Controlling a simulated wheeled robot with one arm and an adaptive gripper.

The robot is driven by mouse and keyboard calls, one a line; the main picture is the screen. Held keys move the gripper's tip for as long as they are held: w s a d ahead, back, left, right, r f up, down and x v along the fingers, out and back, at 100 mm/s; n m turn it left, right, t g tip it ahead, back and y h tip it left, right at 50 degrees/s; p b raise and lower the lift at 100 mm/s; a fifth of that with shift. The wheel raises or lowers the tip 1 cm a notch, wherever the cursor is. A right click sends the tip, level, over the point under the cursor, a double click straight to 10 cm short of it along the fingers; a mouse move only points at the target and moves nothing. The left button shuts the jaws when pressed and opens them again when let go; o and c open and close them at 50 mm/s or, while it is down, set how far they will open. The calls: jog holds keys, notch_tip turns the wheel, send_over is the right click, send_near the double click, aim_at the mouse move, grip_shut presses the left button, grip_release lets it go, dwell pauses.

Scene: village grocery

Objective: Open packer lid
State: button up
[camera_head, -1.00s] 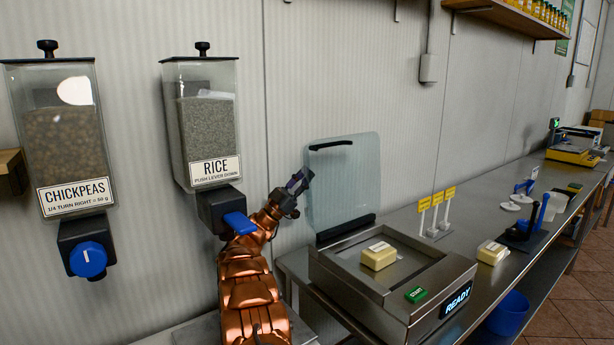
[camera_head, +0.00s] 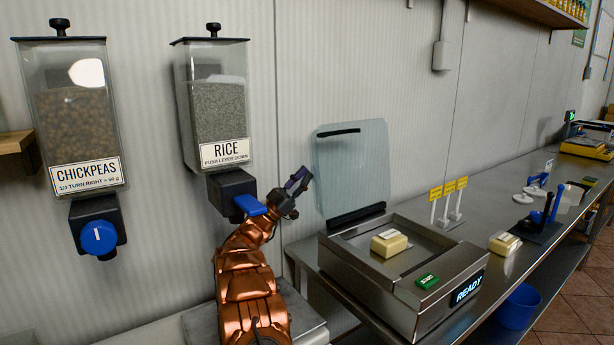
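The packer (camera_head: 410,300) is a steel box on the counter with a lit "READY" display (camera_head: 467,287) and a green START button (camera_head: 427,281). Its clear lid (camera_head: 352,172) stands upright, raised at the back, with a black handle bar (camera_head: 339,132) near its top edge. A pale yellow block with a white label (camera_head: 389,243) lies in the packer's tray. My gripper (camera_head: 298,182) is left of the lid, apart from it in the picture, pointing up. It is small and dark here, and its finger opening cannot be made out.
Chickpeas (camera_head: 75,130) and rice (camera_head: 214,110) dispensers hang on the wall at left, the rice lever (camera_head: 249,205) close to my arm. Yellow signs (camera_head: 449,188) and another labelled block (camera_head: 505,244) are right of the packer. A blue bucket (camera_head: 515,306) is below.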

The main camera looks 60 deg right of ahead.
jog(key=shift+b+v, duration=0.35)
jog(key=shift+v, duration=0.75)
jog(key=shift+s, duration=0.1)
jog(key=shift+t, duration=0.3)
